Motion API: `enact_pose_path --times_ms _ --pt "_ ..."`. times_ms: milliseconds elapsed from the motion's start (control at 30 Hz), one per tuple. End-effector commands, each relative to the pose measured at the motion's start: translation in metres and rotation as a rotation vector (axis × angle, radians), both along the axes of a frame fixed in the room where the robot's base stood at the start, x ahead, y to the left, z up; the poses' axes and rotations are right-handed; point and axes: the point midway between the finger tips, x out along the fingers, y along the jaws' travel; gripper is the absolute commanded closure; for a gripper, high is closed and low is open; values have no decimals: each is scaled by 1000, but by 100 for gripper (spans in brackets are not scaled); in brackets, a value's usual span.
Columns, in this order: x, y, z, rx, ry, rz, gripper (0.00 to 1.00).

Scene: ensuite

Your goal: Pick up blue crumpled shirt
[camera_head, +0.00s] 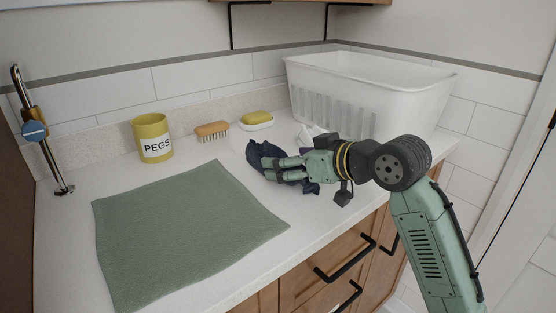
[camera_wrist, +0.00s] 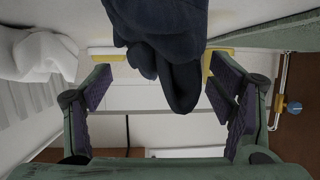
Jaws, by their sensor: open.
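The dark blue crumpled shirt (camera_head: 258,150) lies on the white counter, partly hidden behind my gripper. My gripper (camera_head: 277,169) is over the shirt, its fingers pointing left. In the wrist view the shirt (camera_wrist: 165,35) hangs into the picture from the top, and a fold of it reaches between the fingers. My gripper (camera_wrist: 162,88) is open there, one finger on each side of the shirt, with gaps visible beside the fold. I cannot tell whether the fingers touch the cloth.
A white basket (camera_head: 350,95) stands behind, with a white cloth (camera_head: 306,136) in front of it. A brush (camera_head: 212,130), a yellow soap on a dish (camera_head: 257,119) and a yellow PEGS pot (camera_head: 153,138) stand along the wall. A green towel (camera_head: 185,230) lies flat at the left front.

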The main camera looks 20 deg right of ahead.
Motion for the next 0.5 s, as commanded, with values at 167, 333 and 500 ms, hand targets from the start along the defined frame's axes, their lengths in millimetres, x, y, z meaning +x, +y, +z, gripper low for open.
enact_pose_path --times_ms 167,333,500 --pt "9 4 -4 1 0 0 24" --pt "8 4 -5 0 0 0 24" --pt "8 4 -5 0 0 0 35"
